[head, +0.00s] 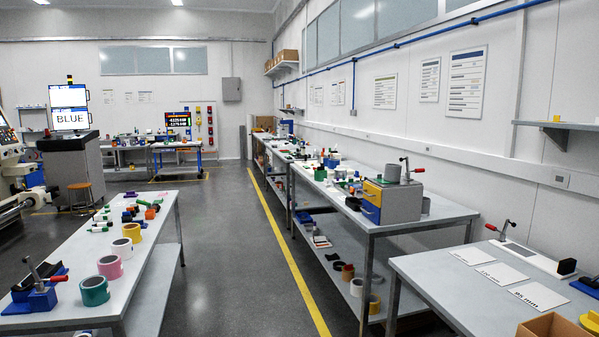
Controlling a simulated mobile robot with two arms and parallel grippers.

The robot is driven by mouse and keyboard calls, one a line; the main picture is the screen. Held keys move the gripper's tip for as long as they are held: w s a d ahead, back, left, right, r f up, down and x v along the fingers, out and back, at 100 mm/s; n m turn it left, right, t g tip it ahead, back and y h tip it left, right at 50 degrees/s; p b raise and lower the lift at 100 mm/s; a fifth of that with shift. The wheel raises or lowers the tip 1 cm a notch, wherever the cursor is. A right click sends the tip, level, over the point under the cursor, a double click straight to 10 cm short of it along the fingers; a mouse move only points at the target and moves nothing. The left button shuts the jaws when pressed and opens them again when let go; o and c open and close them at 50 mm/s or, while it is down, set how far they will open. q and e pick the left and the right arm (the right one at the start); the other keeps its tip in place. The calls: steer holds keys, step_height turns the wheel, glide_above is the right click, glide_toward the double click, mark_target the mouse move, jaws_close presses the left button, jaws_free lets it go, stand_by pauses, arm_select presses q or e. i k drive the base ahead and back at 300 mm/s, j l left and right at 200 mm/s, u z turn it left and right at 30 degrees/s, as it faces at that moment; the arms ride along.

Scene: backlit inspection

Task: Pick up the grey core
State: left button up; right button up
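I cannot tell for sure which of the two is the task's core. Neither of my grippers shows in the head view.
The left table (75,265) holds a teal roll (95,291), a pink roll (110,267) and a red-handled clamp (38,290). A near-right table (430,275) holds white cards and a cardboard box (553,326). The aisle floor (235,260) between is clear.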

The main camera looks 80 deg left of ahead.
mark_target(392, 171)
steer(key=u, duration=2.1)
steer(key=z, duration=0.2)
steer(key=i+j+z, duration=0.7)
steer(key=k+l, duration=0.05)
